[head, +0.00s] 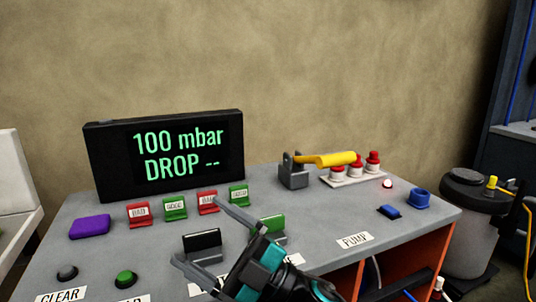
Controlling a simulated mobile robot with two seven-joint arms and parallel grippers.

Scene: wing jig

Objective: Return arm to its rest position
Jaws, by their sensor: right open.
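My right gripper (195,228) shows low in the middle of the head view, over the front of the grey bench top (330,215). Its arm comes in from the bottom. Its two grey fingers point up and to the left and stand wide apart. I see nothing held in it. A black block (202,241) shows between the fingers; I cannot tell if they touch it. A green holder (272,225) is partly hidden behind the gripper. My left gripper is not in view.
A black display (165,155) reads "100 mbar DROP --". Red and green labelled holders (174,208) and a purple block (90,227) stand before it. A yellow-handled lever (325,160), red-capped parts (355,170) and blue pieces (419,197) are to the right. A canister (468,225) stands beside the bench.

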